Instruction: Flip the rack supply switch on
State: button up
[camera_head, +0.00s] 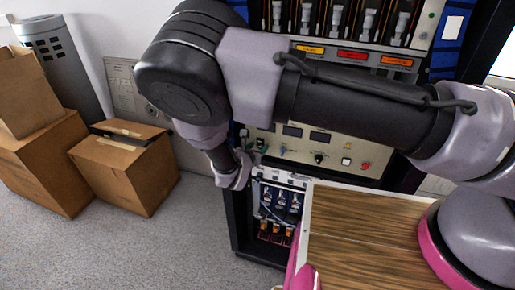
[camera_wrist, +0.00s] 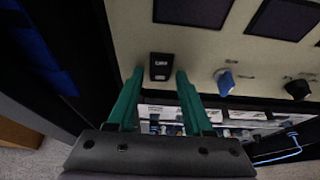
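The rack's beige control panel (camera_head: 330,146) faces me in the head view, partly hidden by my arm. In the wrist view a black rocker switch (camera_wrist: 161,66) with small pale markings sits on this panel (camera_wrist: 205,52). I cannot tell its position. My gripper (camera_wrist: 160,74) has two green fingers, apart and empty. The fingertips lie to the left and right of the switch in the picture; whether they touch the panel is unclear. In the head view my gripper (camera_head: 243,160) is at the panel's left end, with its fingers mostly hidden.
A blue knob (camera_wrist: 225,79) and a black knob (camera_wrist: 297,88) lie right of the switch. Below the panel is an open bay with wired modules (camera_head: 280,208). A wooden tabletop (camera_head: 360,235) stands at front right. Cardboard boxes (camera_head: 128,168) stand left; the floor between is clear.

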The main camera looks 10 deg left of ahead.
grip_shut()
jog(key=shift+f+t, duration=0.25)
jog(key=shift+t, duration=0.25)
jog(key=shift+f+t, duration=0.15)
jog(key=shift+t, duration=0.85)
jog(key=shift+o, duration=1.6)
grip_release()
jog(key=s+r, duration=0.1)
jog(key=s, duration=0.9)
jog(key=shift+s+a+r, duration=0.2)
jog(key=shift+s+a, duration=0.2)
